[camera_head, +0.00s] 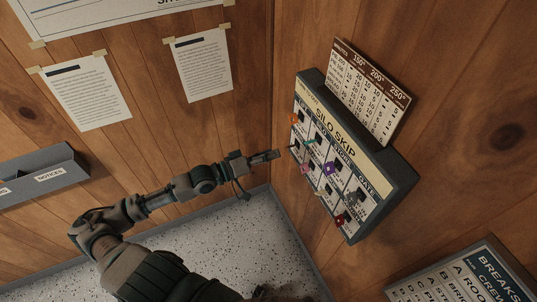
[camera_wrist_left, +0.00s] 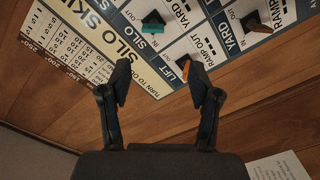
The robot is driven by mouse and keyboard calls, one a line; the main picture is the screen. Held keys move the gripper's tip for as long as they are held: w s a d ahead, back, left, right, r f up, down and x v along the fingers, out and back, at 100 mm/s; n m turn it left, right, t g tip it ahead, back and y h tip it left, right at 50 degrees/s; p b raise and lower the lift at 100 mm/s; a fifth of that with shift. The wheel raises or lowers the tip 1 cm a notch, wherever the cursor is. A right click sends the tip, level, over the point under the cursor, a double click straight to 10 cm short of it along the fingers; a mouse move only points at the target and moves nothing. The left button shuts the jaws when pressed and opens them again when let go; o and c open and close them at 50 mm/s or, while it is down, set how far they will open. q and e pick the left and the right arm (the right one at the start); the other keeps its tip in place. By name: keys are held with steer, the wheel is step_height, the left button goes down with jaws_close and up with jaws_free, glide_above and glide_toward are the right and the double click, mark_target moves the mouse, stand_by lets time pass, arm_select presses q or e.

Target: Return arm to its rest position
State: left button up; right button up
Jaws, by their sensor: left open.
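My left arm reaches in from the lower left in the head view. Its gripper (camera_head: 262,156) is raised in front of the key board (camera_head: 372,178), just left of the board's edge. In the left wrist view the gripper (camera_wrist_left: 157,80) shows two dark fingers apart with nothing between them. The board carries the words SILO SKIP and several coloured keys or knobs. A teal one (camera_wrist_left: 153,24) and an orange one (camera_wrist_left: 184,66) show in the wrist view. The orange one is near the right fingertip; I cannot tell whether they touch. My right gripper is not in view.
A chart of numbers (camera_head: 368,92) stands above the board. A breakers panel (camera_head: 470,278) is at the lower right. A grey notices tray (camera_head: 40,180) is on the left wall, with papers (camera_head: 203,68) pinned above. The speckled floor (camera_head: 235,240) below is clear.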

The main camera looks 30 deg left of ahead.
arm_select(q)
steer(key=shift+s+d, duration=0.15)
steer(key=shift+d, duration=0.2)
